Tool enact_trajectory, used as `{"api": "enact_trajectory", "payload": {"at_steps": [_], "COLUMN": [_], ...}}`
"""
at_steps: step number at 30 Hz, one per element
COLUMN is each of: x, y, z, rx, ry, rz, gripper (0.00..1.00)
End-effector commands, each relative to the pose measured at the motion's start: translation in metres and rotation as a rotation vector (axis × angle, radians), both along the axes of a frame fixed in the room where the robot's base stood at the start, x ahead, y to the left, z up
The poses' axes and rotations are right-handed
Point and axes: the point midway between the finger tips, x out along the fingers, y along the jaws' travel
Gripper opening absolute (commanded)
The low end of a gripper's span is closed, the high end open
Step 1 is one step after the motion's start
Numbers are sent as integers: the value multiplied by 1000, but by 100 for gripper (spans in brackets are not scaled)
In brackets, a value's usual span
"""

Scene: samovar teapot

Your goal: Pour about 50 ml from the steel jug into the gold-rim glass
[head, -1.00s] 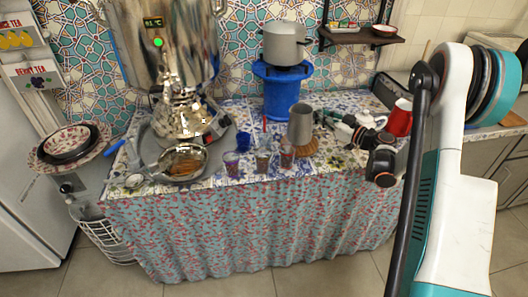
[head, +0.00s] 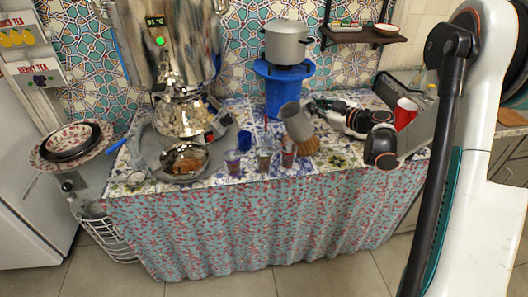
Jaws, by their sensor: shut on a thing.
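The steel jug (head: 297,124) is a grey metal cylinder on the right half of the table, tilted with its mouth leaning left. My gripper (head: 314,108) reaches in from the right and is shut on the jug's right side; its fingertips are partly hidden. Three small glasses stand in front and to the left of the jug: a left glass (head: 232,164), a middle glass (head: 264,161) and a right glass (head: 288,155), the closest to the jug. Their rims are too small to tell which is gold. No stream of liquid shows.
A blue cup (head: 244,140) stands behind the glasses. A large samovar (head: 175,60) and a grey tray (head: 152,150) fill the left. A blue stand (head: 279,92) bears a pot (head: 286,43). A red cup (head: 405,114) is at right.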

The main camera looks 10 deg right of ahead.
Motion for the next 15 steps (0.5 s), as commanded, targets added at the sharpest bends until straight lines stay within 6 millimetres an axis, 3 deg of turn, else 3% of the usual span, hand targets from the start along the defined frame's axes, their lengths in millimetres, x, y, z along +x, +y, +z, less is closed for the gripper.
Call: {"api": "enact_trajectory", "payload": {"at_steps": [15], "x": [-7], "y": [34], "z": [21], "rx": [-300], "ry": [-68], "rz": [2], "gripper": [0]}}
